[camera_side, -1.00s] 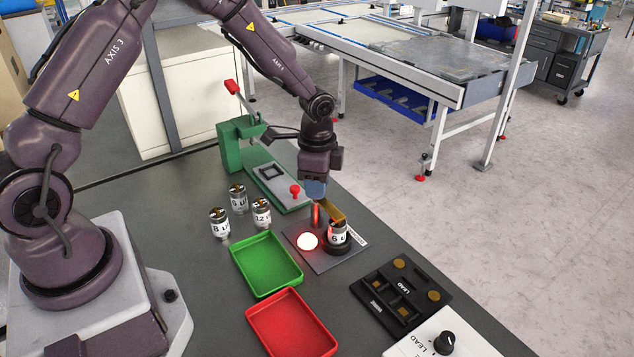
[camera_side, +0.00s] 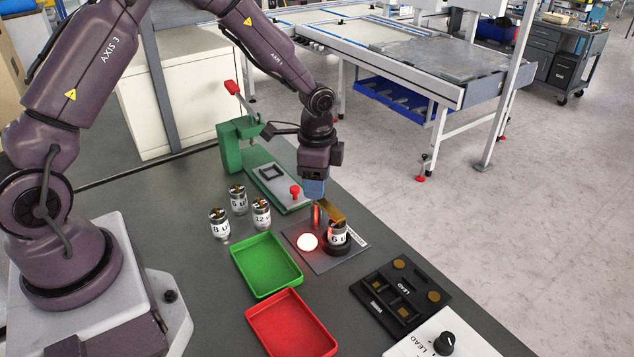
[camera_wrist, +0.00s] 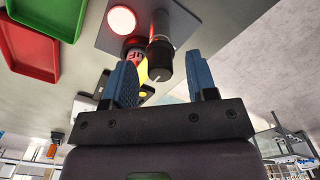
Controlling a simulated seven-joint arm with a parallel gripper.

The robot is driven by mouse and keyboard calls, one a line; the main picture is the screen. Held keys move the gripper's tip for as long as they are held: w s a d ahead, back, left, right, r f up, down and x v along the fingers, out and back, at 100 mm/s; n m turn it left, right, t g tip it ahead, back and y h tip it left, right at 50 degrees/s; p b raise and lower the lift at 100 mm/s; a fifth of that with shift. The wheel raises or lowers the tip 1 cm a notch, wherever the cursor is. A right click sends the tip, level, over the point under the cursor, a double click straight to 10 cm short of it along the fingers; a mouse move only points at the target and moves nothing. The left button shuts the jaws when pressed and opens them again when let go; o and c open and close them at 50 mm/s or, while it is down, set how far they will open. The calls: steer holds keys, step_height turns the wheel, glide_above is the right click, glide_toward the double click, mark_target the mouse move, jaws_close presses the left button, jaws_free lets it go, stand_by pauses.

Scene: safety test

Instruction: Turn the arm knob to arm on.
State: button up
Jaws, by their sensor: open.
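A black knob with a pale mark (camera_side: 444,342) sits on a white box at the bottom right of the side view; I cannot read an arm-on marking. My gripper (camera_side: 317,214) is far from this knob.
A green tray (camera_side: 293,280) and a red tray (camera_side: 327,348) lie in front. Several cans (camera_side: 238,199) stand left of the plate. A green fixture with a red handle (camera_side: 235,137) stands behind. A black block (camera_side: 420,318) lies between plate and white box.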

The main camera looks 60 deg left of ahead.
step_height(320, 180, up, 12)
stand_by(0.4)
steer(key=s+d+r+n+t, duration=0.2)
steer(key=s+r+n, duration=0.2)
steer(key=s, duration=0.7)
steer(key=s+d+r+n+t, duration=0.2)
steer(key=s+r+n, duration=0.3)
steer(key=s+r, duration=0.3)
steer(key=s+t, duration=0.1)
steer(key=s, duration=0.2)
steer(key=shift+s+r+t, duration=0.2)
steer(key=shift+r+t, duration=0.1)
steer(key=shift+r, duration=0.1)
